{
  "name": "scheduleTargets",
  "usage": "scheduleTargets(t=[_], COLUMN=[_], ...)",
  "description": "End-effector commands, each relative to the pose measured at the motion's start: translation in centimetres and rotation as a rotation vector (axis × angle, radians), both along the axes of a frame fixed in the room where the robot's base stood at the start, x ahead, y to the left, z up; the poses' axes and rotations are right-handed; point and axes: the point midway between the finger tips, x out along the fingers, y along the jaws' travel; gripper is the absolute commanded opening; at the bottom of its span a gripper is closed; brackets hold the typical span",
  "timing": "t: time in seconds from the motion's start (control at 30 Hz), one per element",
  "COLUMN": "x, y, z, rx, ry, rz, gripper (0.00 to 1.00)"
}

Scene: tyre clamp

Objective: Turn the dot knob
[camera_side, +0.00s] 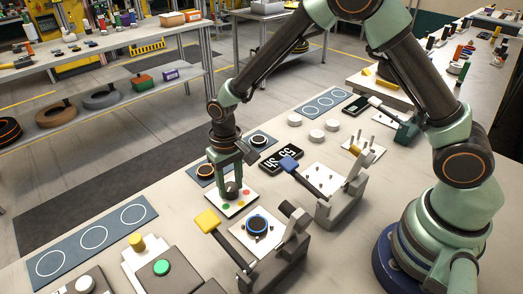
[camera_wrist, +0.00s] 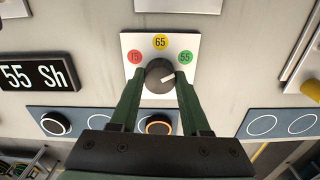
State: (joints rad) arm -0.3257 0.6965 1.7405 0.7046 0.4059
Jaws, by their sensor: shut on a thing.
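The dot knob (camera_wrist: 160,75) is a dark round knob with a white pointer line, on a white plate (camera_wrist: 130,42). Around it are a red dot marked 15 (camera_wrist: 135,57), a yellow dot marked 65 (camera_wrist: 160,41) and a green dot marked 55 (camera_wrist: 185,57). The pointer is turned to the right, on the green dot's side. My gripper (camera_wrist: 160,78) is shut on the knob, one finger on each side. In the side view my gripper (camera_side: 234,186) points down onto the knob on its plate (camera_side: 245,194).
A black display (camera_wrist: 38,76) reads "55 Sh". In the side view, a clamp with a yellow handle (camera_side: 207,221) and one with a blue handle (camera_side: 289,164) stand close by. White discs (camera_side: 316,136) lie farther back.

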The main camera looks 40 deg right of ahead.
Motion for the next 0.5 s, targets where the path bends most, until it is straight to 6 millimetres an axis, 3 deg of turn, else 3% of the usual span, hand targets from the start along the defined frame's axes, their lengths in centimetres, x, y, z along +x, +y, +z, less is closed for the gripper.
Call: scheduleTargets(t=[0.2,0.23,0.27,0.3,0.5], x=[0.02,0.03,0.03,0.03,0.01], y=[0.00,0.00,0.00,0.00,0.00], z=[0.13,0.13,0.12,0.11,0.06], rx=[0.000,0.000,0.000,0.000,0.000], ry=[0.000,0.000,0.000,0.000,0.000], rz=[0.000,0.000,0.000,0.000,0.001], gripper=[0.00,0.58,0.69,0.77,0.77])
